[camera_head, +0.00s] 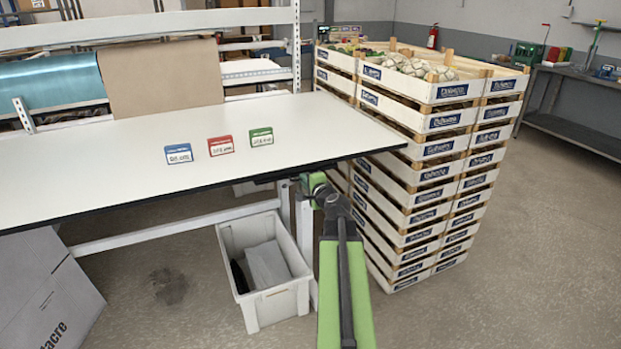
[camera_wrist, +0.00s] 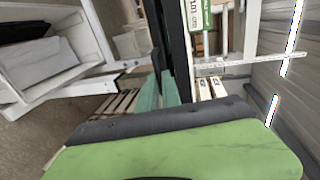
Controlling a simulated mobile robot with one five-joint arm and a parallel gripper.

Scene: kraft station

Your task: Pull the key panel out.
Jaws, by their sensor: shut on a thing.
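The white table (camera_head: 120,150) has a black front edge, and my gripper is at the underside of this edge near its right end. In the wrist view the two teal fingers of my gripper (camera_wrist: 160,90) are close together at a dark narrow piece (camera_wrist: 157,58) beside the black table edge. I take this piece to be the key panel; most of it is hidden by the fingers and the edge. My gripper is shut on it. In the head view my arm covers the fingertips and the panel cannot be made out.
A tall stack of white crates (camera_head: 432,150) stands just right of my arm. A white bin (camera_head: 278,305) stands on the floor below the table. Blue (camera_head: 179,154), red (camera_head: 221,146) and green (camera_head: 262,138) cards stand on the tabletop. Floor at the right is clear.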

